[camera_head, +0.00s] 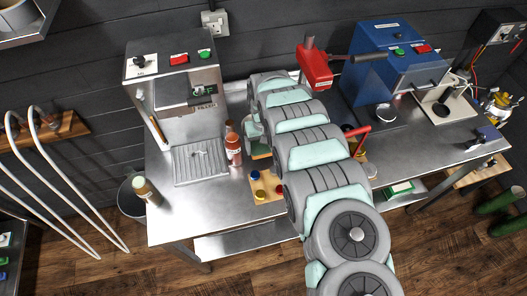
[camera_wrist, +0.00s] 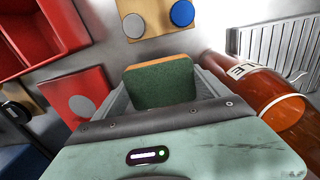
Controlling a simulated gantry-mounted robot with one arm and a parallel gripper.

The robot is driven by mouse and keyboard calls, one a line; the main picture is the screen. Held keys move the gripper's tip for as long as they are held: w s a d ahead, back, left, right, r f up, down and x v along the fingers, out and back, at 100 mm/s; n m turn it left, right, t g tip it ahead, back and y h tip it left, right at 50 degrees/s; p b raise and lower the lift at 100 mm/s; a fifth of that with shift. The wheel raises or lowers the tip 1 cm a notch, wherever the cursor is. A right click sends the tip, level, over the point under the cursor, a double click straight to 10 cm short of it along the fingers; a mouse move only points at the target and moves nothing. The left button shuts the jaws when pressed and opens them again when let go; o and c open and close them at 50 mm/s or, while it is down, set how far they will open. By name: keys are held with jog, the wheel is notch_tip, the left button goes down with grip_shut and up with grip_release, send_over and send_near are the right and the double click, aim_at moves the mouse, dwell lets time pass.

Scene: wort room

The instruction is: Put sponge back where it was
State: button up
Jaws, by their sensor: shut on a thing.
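The sponge (camera_wrist: 160,83), green with an orange layer along its far edge, is between the jaws of my gripper (camera_wrist: 158,92) in the wrist view. The jaws are shut on it. In the head view a bit of the sponge (camera_head: 261,152) shows beside my arm, above the steel table (camera_head: 215,220), just right of the reddish bottles. My arm covers much of the table's middle there. I cannot tell whether the sponge touches the table.
A wooden block with coloured knobs (camera_head: 267,187) is near the front. A red tray (camera_wrist: 45,30) and red block (camera_wrist: 85,98) are left. A grated drip tray (camera_head: 199,162) stands left.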

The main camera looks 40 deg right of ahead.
aim_at(264, 153)
jog(key=shift+f, duration=2.2)
jog(key=shift+f, duration=0.2)
jog(key=o, duration=1)
jog(key=shift+r, duration=0.15)
notch_tip(264, 153, up, 10)
jog(key=shift+r+b, duration=0.2)
jog(key=shift+b, duration=0.7)
jog(key=shift+r, duration=0.9)
